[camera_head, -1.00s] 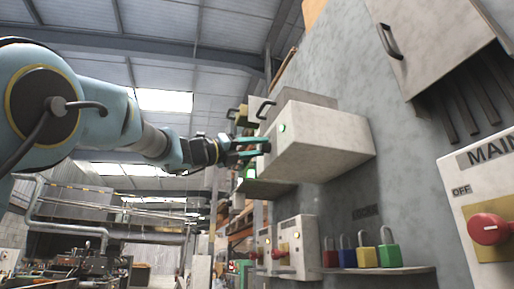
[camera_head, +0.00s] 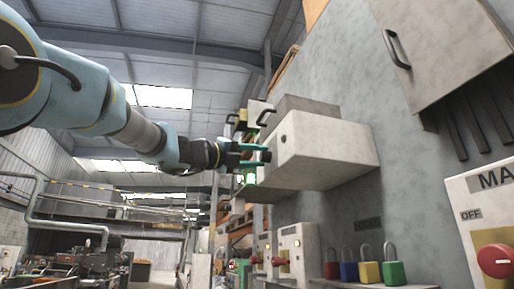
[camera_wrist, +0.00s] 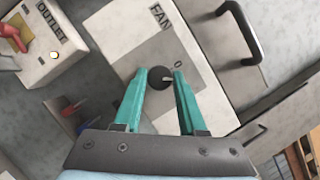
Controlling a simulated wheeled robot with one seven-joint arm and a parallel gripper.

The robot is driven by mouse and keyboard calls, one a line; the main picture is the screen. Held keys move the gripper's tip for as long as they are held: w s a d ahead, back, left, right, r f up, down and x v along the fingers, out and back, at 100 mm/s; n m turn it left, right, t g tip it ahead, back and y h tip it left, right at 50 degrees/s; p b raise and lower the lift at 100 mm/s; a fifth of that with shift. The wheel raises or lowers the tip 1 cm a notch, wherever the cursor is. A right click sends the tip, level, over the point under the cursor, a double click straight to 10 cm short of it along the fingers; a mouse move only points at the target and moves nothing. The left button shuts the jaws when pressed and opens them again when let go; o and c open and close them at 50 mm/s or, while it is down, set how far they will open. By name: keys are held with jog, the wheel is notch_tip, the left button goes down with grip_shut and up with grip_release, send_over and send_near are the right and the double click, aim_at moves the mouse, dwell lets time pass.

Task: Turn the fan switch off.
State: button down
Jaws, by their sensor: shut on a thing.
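The fan switch box (camera_head: 325,150) is a pale box on the grey wall, with a small round light (camera_head: 284,138) on its side. In the wrist view the box face (camera_wrist: 125,35) bears the label FAN (camera_wrist: 160,17). The fan switch (camera_wrist: 158,74) is a dark round knob on a grey plate, with an O mark beside it and a light strip near its edge. My gripper (camera_wrist: 163,76) has its green fingertips on either side of the knob, shut on it. In the head view my gripper (camera_head: 262,155) reaches the box's left face; the knob is mostly hidden there.
An OUTLET box (camera_wrist: 45,55) with a red handle sits nearby. Black handles (camera_wrist: 240,35) stand out from neighbouring cabinets. Below the fan box, several coloured padlocks (camera_head: 368,272) stand on a shelf. The MAIN panel (camera_head: 480,215) with a red knob is at right.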

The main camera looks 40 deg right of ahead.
jog(key=n+p, duration=0.2)
jog(key=p, duration=0.2)
jog(key=r+n+t+y+p, duration=0.1)
jog(key=n+p, duration=0.2)
jog(key=shift+r+y+p, duration=0.1)
jog(key=shift+y+p, duration=0.2)
jog(key=shift+p, duration=0.1)
jog(key=n+p, duration=0.2)
jog(key=p, duration=0.1)
jog(key=shift+y+p, duration=0.3)
jog(key=shift+y, duration=0.1)
jog(key=shift+f+n+p, duration=0.25)
jog(key=shift+n+p, duration=0.15)
jog(key=shift+p, duration=0.55)
jog(key=shift+f, duration=0.15)
jog(key=shift+c, duration=2.4)
grip_release()
jog(key=a+b, duration=0.2)
jog(key=a, duration=0.8)
jog(key=shift+s+a, duration=0.15)
jog(key=shift+a, duration=0.25)
